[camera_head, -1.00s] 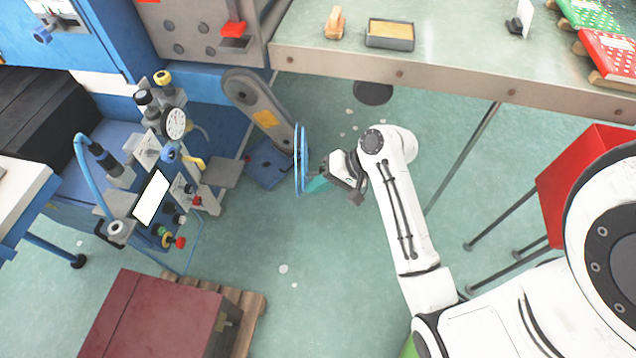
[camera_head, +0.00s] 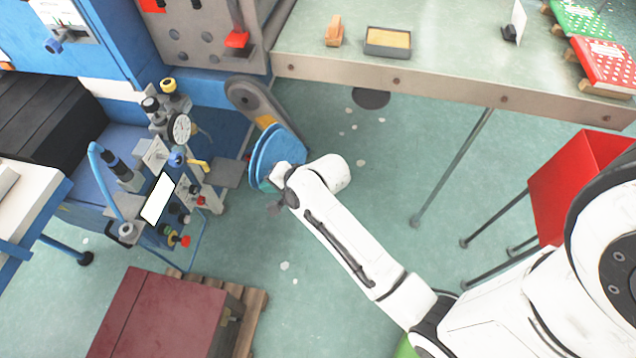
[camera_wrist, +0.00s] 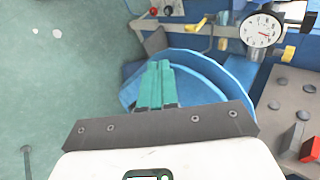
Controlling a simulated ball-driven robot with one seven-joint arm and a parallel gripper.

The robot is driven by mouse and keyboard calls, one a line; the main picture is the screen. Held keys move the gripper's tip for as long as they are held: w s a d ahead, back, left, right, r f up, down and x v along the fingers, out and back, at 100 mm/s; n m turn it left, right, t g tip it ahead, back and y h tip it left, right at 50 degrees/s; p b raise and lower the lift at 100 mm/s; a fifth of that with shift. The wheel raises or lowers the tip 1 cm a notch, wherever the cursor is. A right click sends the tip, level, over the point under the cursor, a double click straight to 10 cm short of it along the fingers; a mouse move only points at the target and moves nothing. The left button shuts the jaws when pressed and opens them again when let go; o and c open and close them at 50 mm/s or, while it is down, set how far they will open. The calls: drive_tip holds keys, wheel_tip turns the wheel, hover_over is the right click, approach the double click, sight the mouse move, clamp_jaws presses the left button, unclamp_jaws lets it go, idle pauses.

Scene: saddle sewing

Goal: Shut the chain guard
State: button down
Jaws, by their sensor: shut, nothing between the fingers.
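The chain guard (camera_head: 278,148) is a round blue cover at the lower end of the grey chain arm (camera_head: 245,96) on the blue machine. It is turned at a slant, partly facing the camera, and hides the arm's lower end. I cannot tell whether its edge meets the arm. My gripper (camera_wrist: 155,82) is shut and empty, its teal fingers lying over the guard's blue dish (camera_wrist: 200,84) in the wrist view. They look close to or touching the guard; contact is unclear. In the head view, my wrist hides most of the fingers.
A gauge and valve stand (camera_head: 180,128) is left of the guard. A workbench (camera_head: 450,85) with a tan-filled tray (camera_head: 388,42) is at upper right. A dark red box (camera_head: 155,315) sits on a pallet below. A red bin (camera_head: 575,185) stands right. Floor between is clear.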

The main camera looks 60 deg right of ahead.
drive_tip(key=w+m+h+b, duration=0.5)
drive_tip(key=w+m+b, duration=0.15)
drive_tip(key=w, duration=0.75)
drive_tip(key=w+d+m+g+h+b, duration=0.3)
drive_tip(key=w+d+b, duration=0.5)
drive_tip(key=w+b, duration=0.5)
drive_tip(key=shift+d+m+b, duration=0.25)
drive_tip(key=shift+m+b, duration=0.5)
drive_tip(key=shift+b, duration=1.95)
drive_tip(key=shift+w, duration=0.1)
